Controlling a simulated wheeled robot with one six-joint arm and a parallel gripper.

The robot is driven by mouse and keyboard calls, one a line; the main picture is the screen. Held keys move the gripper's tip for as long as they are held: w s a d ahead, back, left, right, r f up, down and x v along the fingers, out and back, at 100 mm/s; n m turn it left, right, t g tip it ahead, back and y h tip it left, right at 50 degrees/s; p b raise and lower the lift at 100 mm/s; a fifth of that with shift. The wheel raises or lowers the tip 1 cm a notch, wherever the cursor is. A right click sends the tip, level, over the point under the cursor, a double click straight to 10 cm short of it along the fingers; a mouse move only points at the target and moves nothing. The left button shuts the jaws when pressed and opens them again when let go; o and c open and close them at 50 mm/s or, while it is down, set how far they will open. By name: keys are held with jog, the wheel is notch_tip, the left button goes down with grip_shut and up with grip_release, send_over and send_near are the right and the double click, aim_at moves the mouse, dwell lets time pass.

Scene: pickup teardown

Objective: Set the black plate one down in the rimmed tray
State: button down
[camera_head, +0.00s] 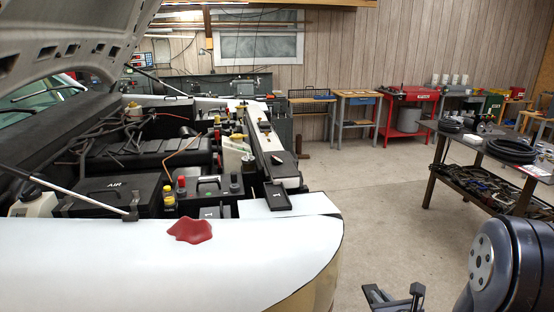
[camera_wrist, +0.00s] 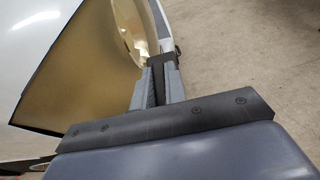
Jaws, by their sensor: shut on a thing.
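My gripper (camera_head: 396,294) is low in the head view, over the floor to the right of the white front corner of the vehicle. In the wrist view my gripper (camera_wrist: 163,68) has its two grey fingers close together with a narrow dark piece between them, which I take to be the black plate (camera_wrist: 159,72). Most of the plate is hidden by the fingers, and its marking does not show. I cannot make out the rimmed tray for certain in either view.
The white fender (camera_head: 140,250) with a red cloth (camera_head: 190,230) fills the lower left, beside the open engine bay. A dark table (camera_head: 470,150) with coiled hoses and a lower shelf of tools stands at right. Benches and a red cart (camera_head: 408,96) line the back. The floor (camera_head: 375,195) between is clear.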

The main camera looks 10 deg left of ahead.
jog(key=w+a+r, duration=0.2)
jog(key=a+r, duration=0.1)
jog(key=r, duration=0.4)
jog(key=w+a+r, duration=0.1)
jog(key=a+r, duration=0.3)
jog(key=r, duration=0.3)
jog(key=w+a+r+n+y, duration=0.1)
jog(key=a+r, duration=0.3)
jog(key=r, duration=0.4)
jog(key=shift+w, duration=0.85)
